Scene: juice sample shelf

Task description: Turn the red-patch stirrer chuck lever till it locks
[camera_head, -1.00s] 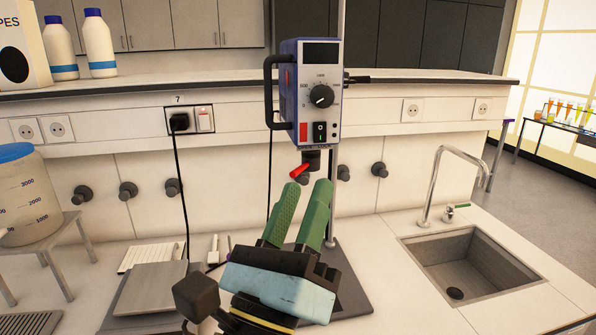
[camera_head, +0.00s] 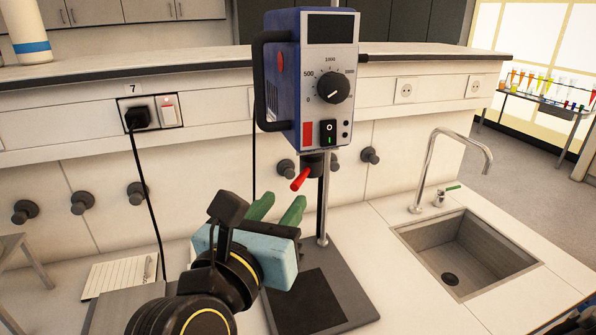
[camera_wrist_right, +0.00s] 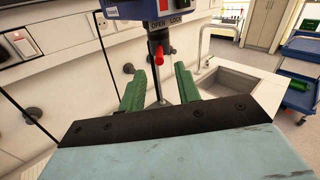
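The blue stirrer (camera_head: 328,80) with a red patch (camera_head: 307,134) on its front hangs on a metal rod. Its dark chuck (camera_head: 313,163) is underneath, with a red lever (camera_head: 300,179) pointing to the lower left. In the right wrist view the red lever (camera_wrist_right: 159,54) points toward me, nearer below the word OPEN than LOCK. My right gripper (camera_head: 283,205) is open, its green fingers apart and empty, below and in front of the lever. In the wrist view the lever shows above the gap between the fingertips (camera_wrist_right: 160,76), not touching them. My left gripper is not in view.
The stirrer's dark base plate (camera_head: 318,300) stands on the white bench, with a sink (camera_head: 465,250) and tap to the right. A notepad (camera_head: 118,274) lies at left. A black cable (camera_head: 145,200) hangs from the wall socket. Wall knobs (camera_head: 370,156) line the back.

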